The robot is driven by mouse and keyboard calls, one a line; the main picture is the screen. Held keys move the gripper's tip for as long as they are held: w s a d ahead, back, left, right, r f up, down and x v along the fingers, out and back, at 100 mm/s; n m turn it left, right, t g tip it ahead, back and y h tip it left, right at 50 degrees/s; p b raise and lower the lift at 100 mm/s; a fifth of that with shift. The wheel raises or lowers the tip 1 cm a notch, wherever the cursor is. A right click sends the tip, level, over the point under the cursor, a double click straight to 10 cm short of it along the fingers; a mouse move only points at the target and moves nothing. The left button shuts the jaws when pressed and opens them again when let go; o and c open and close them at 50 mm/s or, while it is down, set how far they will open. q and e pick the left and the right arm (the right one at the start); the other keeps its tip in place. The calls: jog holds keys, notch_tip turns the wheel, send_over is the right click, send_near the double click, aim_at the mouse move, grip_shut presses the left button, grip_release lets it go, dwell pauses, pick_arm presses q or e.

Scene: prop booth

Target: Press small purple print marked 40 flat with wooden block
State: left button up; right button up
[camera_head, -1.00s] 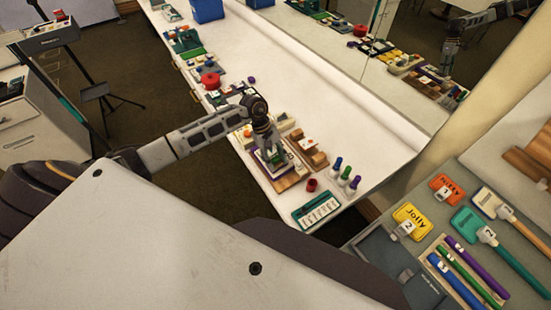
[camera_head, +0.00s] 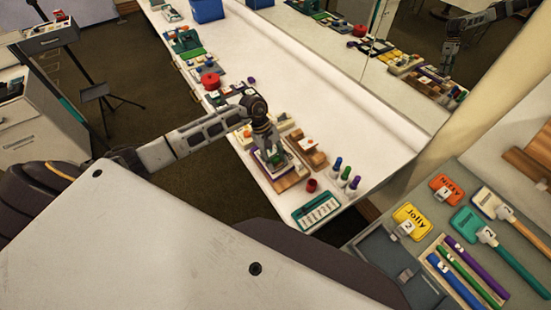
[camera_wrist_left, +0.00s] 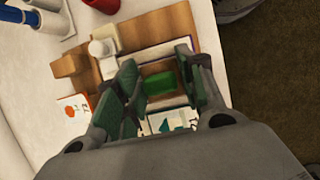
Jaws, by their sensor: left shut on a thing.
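My left gripper (camera_head: 272,163) is low over a brown wooden board (camera_head: 292,180) near the table's front end. In the left wrist view its two green-padded fingers (camera_wrist_left: 158,92) are shut on the wooden block (camera_wrist_left: 157,69), which shows a tan edge and a green face. A pale print with a dark purple edge (camera_wrist_left: 160,54) lies beyond the block and is partly hidden by it and the fingers. I cannot read a 40 on it. A white card with a teal shape (camera_wrist_left: 172,121) shows nearer the wrist. Whether the block touches the print is unclear. My right gripper is out of view.
Brown wooden blocks (camera_head: 313,157), a red cup (camera_head: 312,185), several capped bottles (camera_head: 345,178) and a teal tray (camera_head: 315,211) crowd this table end. A mirror (camera_head: 370,70) stands along the far side. The white tabletop (camera_head: 310,95) behind the arm is mostly clear.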

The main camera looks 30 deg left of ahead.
pick_arm(q)
jog(key=shift+s+a+r+p, duration=0.15)
jog(key=shift+r+p, duration=0.45)
jog(key=shift+r, duration=0.8)
jog(key=shift+s+a+r+p, duration=0.15)
jog(key=shift+r+p, duration=0.45)
jog(key=shift+r, duration=0.8)
jog(key=shift+d+m, duration=0.1)
jog(key=shift+m, duration=0.2)
jog(key=shift+s+a+m+g, duration=0.2)
jog(key=shift+s+m+g, duration=0.2)
jog(key=shift+m, duration=0.4)
jog(key=s+a+m+g, duration=0.1)
jog(key=s+m, duration=0.1)
jog(key=m, duration=0.1)
notch_tip(320, 180, up, 4)
jog(key=f+m+g+y, duration=0.1)
jog(key=m+g+y, duration=0.15)
jog(key=m, duration=0.35)
send_over(281, 167)
jog(key=shift+r+t+b, duration=0.25)
jog(key=shift+t+b, duration=0.2)
